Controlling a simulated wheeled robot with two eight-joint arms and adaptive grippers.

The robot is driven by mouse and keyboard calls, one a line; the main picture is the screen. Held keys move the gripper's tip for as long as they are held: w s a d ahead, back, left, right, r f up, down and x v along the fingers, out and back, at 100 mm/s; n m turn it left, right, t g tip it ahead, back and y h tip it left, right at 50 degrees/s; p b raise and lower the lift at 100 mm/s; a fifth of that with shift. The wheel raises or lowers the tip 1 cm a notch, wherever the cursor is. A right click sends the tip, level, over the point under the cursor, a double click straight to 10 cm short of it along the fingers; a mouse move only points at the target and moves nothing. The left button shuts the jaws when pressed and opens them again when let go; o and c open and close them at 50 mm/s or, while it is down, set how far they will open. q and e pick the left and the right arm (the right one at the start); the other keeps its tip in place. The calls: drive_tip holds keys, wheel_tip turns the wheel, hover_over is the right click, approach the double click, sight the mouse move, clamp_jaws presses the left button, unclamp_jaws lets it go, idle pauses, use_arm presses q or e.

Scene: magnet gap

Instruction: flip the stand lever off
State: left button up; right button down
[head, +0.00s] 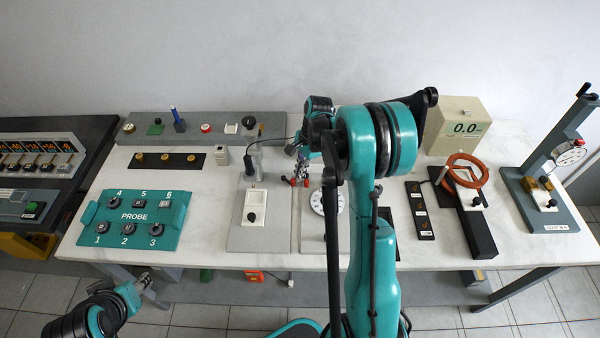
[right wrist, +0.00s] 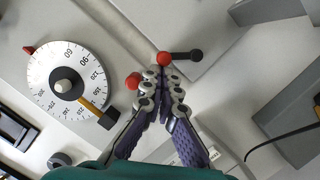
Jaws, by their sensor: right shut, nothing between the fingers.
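My right gripper (right wrist: 157,72) is shut and empty, pointing down over the grey plates; in the head view it shows (head: 301,172) in front of my right arm. Just beyond its tips is a small lever with a red end (right wrist: 163,58) and a black knob (right wrist: 196,55). A second red knob (right wrist: 133,81) is close to the left of the fingers. I cannot tell whether the fingers touch either, or which part is the stand lever. A stand with a dial gauge (head: 569,156) is at the far right. My left gripper (head: 143,281) is low at left, too small to read.
A white angle dial (right wrist: 66,80) is left of my right gripper. The teal PROBE panel (head: 134,218) is at the left of the table. A white rocker (head: 255,205) sits on a grey plate. An orange ring (head: 466,170) and a box reading 0.0 (head: 461,125) are at right.

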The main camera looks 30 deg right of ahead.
drive_tip(key=a+m, duration=0.1)
drive_tip(key=m, duration=0.1)
drive_tip(key=s+a+m+t, duration=0.1)
drive_tip(key=m, duration=0.2)
drive_tip(key=shift+s+a, duration=0.15)
drive_tip(key=shift+a, duration=0.05)
drive_tip(key=shift+a+m+t+h, duration=0.3)
drive_tip(key=shift+a+m, duration=0.2)
drive_tip(key=shift+m, duration=0.6)
drive_tip(key=shift+a, duration=0.4)
drive_tip(key=shift+r, duration=0.15)
drive_tip(key=v, duration=1.1)
drive_tip(key=shift+r, duration=0.35)
drive_tip(key=shift+s, duration=0.15)
